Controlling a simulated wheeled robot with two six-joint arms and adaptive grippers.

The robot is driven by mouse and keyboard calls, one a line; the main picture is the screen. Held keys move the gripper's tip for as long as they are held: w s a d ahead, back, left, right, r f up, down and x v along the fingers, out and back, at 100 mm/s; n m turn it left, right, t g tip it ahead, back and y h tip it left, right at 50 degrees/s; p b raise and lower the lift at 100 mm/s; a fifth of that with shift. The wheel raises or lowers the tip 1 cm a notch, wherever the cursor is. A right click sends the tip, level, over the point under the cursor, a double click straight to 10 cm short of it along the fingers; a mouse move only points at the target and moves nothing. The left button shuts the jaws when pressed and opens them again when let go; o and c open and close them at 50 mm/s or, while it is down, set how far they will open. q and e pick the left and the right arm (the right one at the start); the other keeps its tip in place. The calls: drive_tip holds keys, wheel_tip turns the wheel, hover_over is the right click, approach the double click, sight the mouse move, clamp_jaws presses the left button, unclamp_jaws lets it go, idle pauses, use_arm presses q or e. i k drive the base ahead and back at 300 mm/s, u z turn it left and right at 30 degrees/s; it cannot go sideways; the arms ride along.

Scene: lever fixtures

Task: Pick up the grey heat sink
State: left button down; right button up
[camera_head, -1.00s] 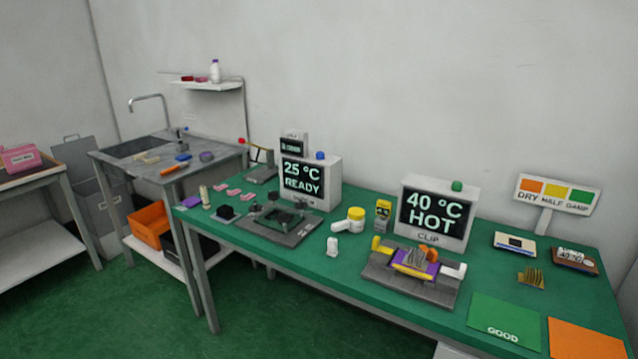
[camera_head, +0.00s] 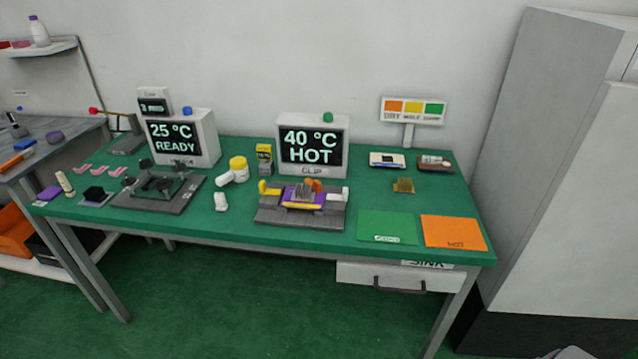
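A small finned block, greyish from here, sits on a purple piece in the grey clip fixture (camera_head: 272,218), in front of the screen reading 40 °C HOT (camera_head: 312,146). I cannot tell for sure whether it is the grey heat sink. A brass-coloured finned block (camera_head: 403,186) stands on the green table to its right. A black block (camera_head: 95,194) sits on a small pad at the table's left end. A shut drawer (camera_head: 395,279) labelled SINK hangs under the table; its inside is hidden.
The green mat (camera_head: 387,228) and orange mat (camera_head: 454,232) lie bare at the table's right front. A dark fixture (camera_head: 150,203) stands before the 25 °C READY screen (camera_head: 174,140). A tall pale cabinet (camera_head: 560,150) stands right of the table. Green floor (camera_head: 250,310) in front is clear.

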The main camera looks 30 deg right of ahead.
sight(300, 194)
drive_tip(key=z, duration=1.85)
drive_tip(key=i, duration=1.3)
drive_tip(key=u, duration=0.85)
